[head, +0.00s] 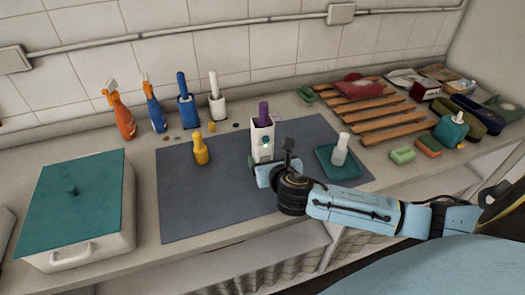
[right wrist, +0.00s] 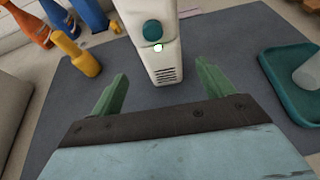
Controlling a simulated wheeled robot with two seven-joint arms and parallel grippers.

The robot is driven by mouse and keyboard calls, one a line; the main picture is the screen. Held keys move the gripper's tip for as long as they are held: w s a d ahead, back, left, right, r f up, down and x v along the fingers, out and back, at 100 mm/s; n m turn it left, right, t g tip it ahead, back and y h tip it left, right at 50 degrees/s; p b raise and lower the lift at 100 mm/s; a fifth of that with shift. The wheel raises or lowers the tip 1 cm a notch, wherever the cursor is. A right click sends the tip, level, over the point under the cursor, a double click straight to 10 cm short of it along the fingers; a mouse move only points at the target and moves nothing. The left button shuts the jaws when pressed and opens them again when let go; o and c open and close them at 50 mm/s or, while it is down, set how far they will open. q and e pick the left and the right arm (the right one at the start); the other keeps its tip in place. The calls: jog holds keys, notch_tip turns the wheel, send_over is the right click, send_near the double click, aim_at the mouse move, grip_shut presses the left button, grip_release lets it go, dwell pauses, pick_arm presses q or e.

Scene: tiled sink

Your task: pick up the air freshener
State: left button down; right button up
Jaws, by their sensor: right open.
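The air freshener, a white upright box with a purple top (head: 262,135), stands on the grey mat (head: 200,215). In the right wrist view the white box (right wrist: 155,50) shows a teal round button and dark vent slots low on its front. My right gripper (head: 264,165) is just in front of it on the near side. In the right wrist view the two green fingers of my right gripper (right wrist: 160,92) are spread wide and empty, with the box ahead between them. My left gripper is not in view.
A yellow bottle (head: 200,150) stands to the left on the mat. A teal tray (head: 340,168) with a white bottle is to the right. Orange (head: 123,118) and blue (head: 156,113) spray bottles stand behind. A teal-lidded box (head: 75,200) is far left, a wooden rack (head: 378,121) at right.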

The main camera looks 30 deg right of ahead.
aim_at(264, 152)
jog(key=x, duration=0.3)
jog(key=shift+r+b+x, duration=0.15)
jog(key=shift+r+x, duration=0.05)
jog(key=shift+x, duration=1.15)
jog(key=shift+r+b+x, duration=0.15)
jog(key=shift+r+x, duration=0.1)
jog(key=shift+x, duration=1.15)
jog(key=shift+w+d, duration=0.15)
jog(key=shift+r, duration=0.1)
jog(key=c, duration=1.3)
